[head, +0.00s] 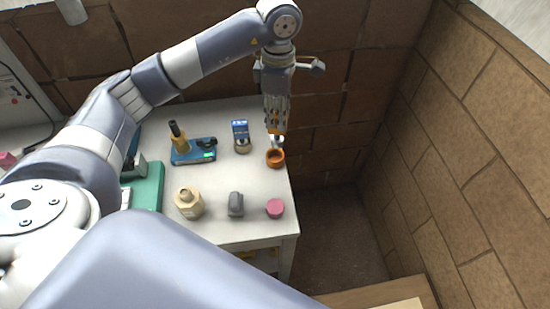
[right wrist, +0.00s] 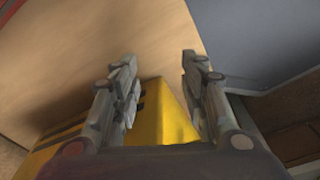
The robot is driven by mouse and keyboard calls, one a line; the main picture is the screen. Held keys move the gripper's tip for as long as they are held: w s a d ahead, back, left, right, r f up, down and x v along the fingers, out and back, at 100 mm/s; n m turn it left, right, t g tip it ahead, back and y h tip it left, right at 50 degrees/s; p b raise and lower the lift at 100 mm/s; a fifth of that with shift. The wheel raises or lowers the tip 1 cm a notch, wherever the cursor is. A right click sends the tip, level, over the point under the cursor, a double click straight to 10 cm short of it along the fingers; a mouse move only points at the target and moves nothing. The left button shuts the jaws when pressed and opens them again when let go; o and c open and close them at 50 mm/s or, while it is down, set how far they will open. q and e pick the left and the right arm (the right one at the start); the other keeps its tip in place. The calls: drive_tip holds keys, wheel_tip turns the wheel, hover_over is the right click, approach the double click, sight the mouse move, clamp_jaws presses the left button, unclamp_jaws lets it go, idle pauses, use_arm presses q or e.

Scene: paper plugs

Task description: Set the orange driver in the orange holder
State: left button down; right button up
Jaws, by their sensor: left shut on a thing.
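The orange holder (head: 275,158) is a small round cup near the right edge of the white table in the head view. My left gripper (head: 277,124) points down just above it and is shut on the orange driver (head: 278,132). Only a little of the driver shows below the fingers, with a pale lower end close to the holder's far rim. I cannot tell whether that end is inside the holder or still above it. My right gripper (right wrist: 162,95) is open in the right wrist view, with nothing held between its fingers.
A blue item on a round stand (head: 242,146), a blue device (head: 193,151), a tan pot (head: 188,203), a grey piece (head: 236,205) and a pink cylinder (head: 275,208) stand on the table (head: 232,180). A yellow object (right wrist: 165,115) lies beyond my right fingers.

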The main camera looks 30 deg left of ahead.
drive_tip(key=shift+r, duration=0.35)
use_arm(q)
wheel_tip(320, 180, down, 10)
drive_tip(key=w+a+n+p, duration=0.1)
drive_tip(key=n+p, duration=0.2)
drive_tip(key=n, duration=0.1)
drive_tip(key=shift+w+a+f+p, duration=0.2)
drive_tip(key=shift+p, duration=0.1)
drive_tip(key=c, duration=1.4)
unclamp_jaws()
drive_tip(key=shift+o, duration=0.2)
use_arm(e)
wheel_tip(320, 180, up, 3)
drive_tip(key=shift+r, duration=0.1)
use_arm(q)
drive_tip(key=shift+r, duration=0.15)
use_arm(e)
drive_tip(key=shift+r, duration=0.1)
